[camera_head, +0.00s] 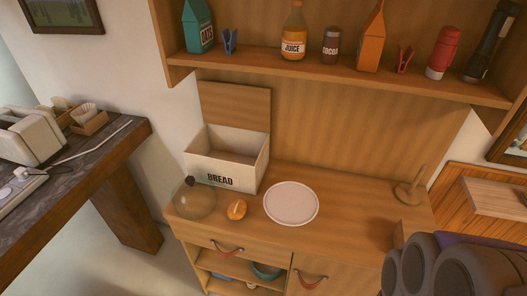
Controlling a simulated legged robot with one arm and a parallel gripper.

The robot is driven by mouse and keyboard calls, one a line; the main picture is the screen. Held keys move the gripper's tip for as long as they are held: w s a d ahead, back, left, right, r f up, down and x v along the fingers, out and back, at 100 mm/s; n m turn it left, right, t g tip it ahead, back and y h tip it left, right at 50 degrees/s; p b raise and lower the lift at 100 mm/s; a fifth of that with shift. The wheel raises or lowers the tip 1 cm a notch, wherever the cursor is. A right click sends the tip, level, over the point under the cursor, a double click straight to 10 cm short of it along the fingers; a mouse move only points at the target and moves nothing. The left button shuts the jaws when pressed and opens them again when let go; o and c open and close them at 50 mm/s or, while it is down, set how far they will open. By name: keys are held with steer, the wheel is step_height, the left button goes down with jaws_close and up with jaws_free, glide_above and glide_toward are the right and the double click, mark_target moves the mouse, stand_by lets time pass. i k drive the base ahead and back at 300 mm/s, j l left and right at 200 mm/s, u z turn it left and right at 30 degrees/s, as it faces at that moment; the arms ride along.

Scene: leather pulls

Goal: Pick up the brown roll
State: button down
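The brown roll (237,209) is a small orange-brown bun with a lighter mark on top. It sits on the wooden cabinet top near the front edge, in front of the bread box and left of the white plate. Nothing covers it. Dark grey rounded parts at the lower right look like my own arm. My gripper's fingers do not show, so I cannot see what they hold.
A glass dome (194,199) with a dark knob stands just left of the roll. The bread box (222,178) is behind, its lid raised. A white plate (291,204) lies right, then clear top and a wooden stand (409,193). A shelf (340,75) overhangs.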

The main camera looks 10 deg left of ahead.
mark_target(237, 210)
steer(key=i+l+u, duration=0.2)
steer(key=l, duration=0.25)
steer(key=l+u, duration=0.15)
steer(key=l, duration=0.3)
steer(key=u, duration=1.4)
